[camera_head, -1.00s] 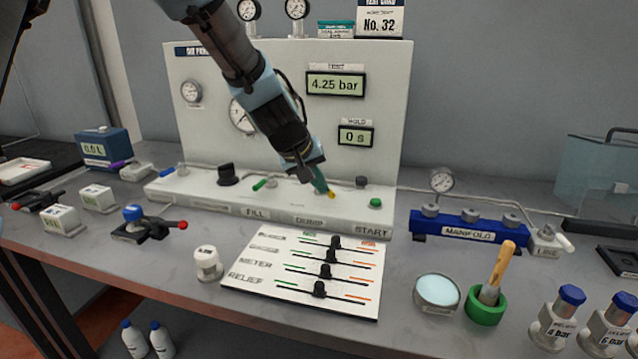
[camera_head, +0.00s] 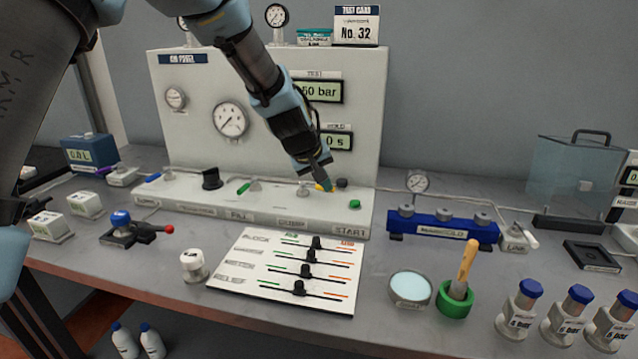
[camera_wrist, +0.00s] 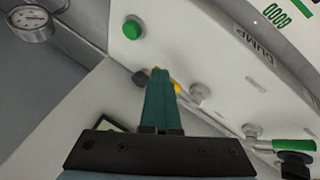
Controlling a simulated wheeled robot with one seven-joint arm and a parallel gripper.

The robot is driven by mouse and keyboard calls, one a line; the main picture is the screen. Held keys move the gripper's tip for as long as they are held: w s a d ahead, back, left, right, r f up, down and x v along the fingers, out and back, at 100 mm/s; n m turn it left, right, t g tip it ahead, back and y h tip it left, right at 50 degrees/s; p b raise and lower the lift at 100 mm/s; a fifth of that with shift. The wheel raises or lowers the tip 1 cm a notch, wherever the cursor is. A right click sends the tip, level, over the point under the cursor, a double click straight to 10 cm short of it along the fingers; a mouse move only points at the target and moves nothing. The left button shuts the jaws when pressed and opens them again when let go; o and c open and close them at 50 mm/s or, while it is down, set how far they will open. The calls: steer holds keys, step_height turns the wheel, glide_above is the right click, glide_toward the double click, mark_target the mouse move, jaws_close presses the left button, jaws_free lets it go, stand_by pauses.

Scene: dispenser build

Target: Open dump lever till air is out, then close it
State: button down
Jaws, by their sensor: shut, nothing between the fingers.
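The yellow dump lever (camera_head: 321,187) is on the panel's base ledge, above the DUMP label (camera_head: 292,222). It reaches right from its grey hub (camera_head: 303,190). In the wrist view the yellow handle (camera_wrist: 177,87) is partly hidden behind the fingers, with its hub (camera_wrist: 199,92) beside it. My gripper (camera_head: 327,184) is shut and empty, its green fingertips (camera_wrist: 157,72) right by the handle; I cannot tell whether they touch it. The panel gauge (camera_head: 230,119) is in view.
The green fill lever (camera_head: 243,188) is left of the dump hub. The green start button (camera_head: 354,201) and a dark knob (camera_head: 342,183) are to the right. A slider board (camera_head: 285,270) lies in front. A blue manifold (camera_head: 442,228) stands to the right.

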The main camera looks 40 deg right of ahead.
steer(key=shift+d, duration=0.75)
steer(key=shift+w, duration=0.15)
